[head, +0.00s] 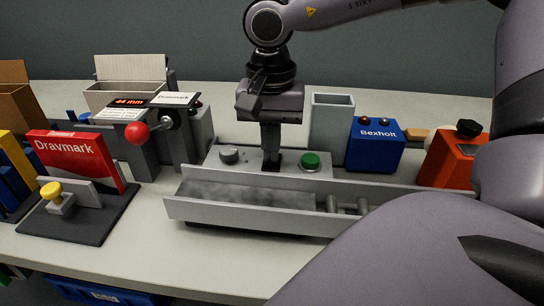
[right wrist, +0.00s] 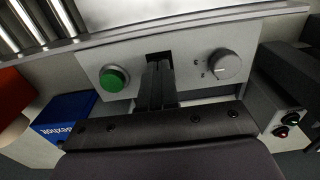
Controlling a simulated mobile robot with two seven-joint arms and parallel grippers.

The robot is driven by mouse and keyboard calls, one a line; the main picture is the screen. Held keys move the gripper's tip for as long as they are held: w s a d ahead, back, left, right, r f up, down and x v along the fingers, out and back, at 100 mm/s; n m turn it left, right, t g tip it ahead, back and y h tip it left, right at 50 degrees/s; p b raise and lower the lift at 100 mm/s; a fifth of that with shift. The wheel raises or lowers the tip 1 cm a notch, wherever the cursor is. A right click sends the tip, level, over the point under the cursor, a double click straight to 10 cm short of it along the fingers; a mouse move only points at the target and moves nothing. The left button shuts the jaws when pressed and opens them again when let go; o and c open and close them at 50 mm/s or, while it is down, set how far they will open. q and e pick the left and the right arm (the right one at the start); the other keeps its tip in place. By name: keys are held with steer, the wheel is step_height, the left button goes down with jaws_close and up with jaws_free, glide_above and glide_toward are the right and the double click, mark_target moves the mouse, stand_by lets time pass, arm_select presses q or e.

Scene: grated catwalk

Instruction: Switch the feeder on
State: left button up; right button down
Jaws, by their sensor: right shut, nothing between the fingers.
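The feeder is a grey metal trough (head: 240,196) with a control panel (head: 246,163) behind it. The panel has a grey knob (head: 229,155) at left and a green button (head: 310,161) at right; the knob (right wrist: 225,64) and button (right wrist: 114,78) also show in the right wrist view. A dark square fitting (right wrist: 159,57) lies between them, largely covered by my fingers. My right gripper (head: 271,160) points down at this fitting, shut and empty; its fingertips (right wrist: 158,70) seem at or just above it, and contact cannot be told. My left gripper is out of view.
A blue Bexholt box (head: 375,145), a grey bin (head: 331,130) and an orange device (head: 450,160) stand to the right. A device with a red ball lever (head: 137,133) and a red Dravmark box (head: 75,158) stand left. The front tabletop (head: 130,255) is clear.

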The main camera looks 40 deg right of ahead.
steer(key=shift+f+b, duration=0.45)
steer(key=shift+f, duration=0.05)
steer(key=shift+r, duration=0.1)
steer(key=shift+r+p, duration=2.7)
steer(key=shift+r, duration=0.75)
